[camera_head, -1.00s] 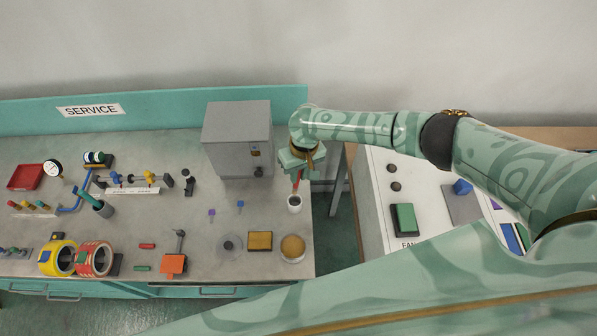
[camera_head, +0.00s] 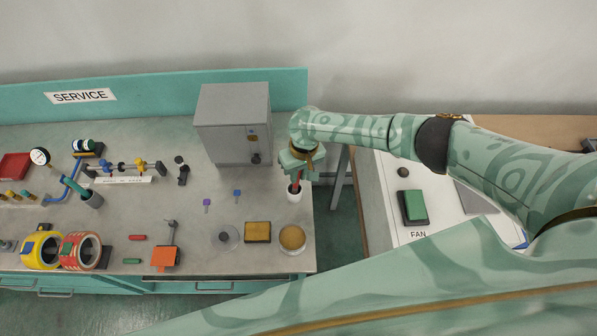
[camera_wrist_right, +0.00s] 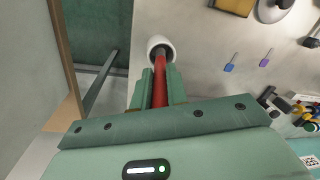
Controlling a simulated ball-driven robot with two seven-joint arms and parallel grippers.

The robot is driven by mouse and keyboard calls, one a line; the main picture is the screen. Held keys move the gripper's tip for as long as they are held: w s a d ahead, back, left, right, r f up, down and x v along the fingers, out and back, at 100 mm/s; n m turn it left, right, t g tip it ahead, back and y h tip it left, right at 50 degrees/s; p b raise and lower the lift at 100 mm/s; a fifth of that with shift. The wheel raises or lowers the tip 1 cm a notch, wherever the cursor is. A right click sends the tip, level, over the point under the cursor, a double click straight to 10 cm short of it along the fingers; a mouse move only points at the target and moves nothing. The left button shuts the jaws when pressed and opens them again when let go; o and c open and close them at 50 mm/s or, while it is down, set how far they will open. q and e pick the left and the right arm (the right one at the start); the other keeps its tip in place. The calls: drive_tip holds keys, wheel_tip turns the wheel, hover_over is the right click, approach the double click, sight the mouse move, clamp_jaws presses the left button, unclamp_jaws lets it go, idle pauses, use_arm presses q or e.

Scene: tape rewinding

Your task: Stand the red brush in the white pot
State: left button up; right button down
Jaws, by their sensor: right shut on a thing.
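My right gripper (camera_head: 296,177) is shut on the red brush (camera_head: 295,188), right above the white pot (camera_head: 294,196) near the right edge of the grey service bench. The brush points down, and its lower end appears to be inside the pot's mouth. In the right wrist view the red brush (camera_wrist_right: 160,85) runs between the fingers toward the white pot (camera_wrist_right: 168,44). How deep it reaches, and whether it touches the pot, I cannot tell. My left gripper is not in view.
A grey box (camera_head: 233,125) stands left of my right gripper. A round tan-topped dish (camera_head: 292,238) and a yellow-brown pad (camera_head: 257,232) lie in front of the pot. A gap separates the bench from the white panel (camera_head: 385,190) at right.

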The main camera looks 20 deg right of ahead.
drive_tip(key=shift+f+b, duration=0.6)
drive_tip(key=shift+f, duration=0.3)
drive_tip(key=c, duration=0.6)
unclamp_jaws()
drive_tip(key=shift+r, duration=0.1)
drive_tip(key=shift+r+p, duration=4.95)
drive_tip(key=shift+p, duration=0.65)
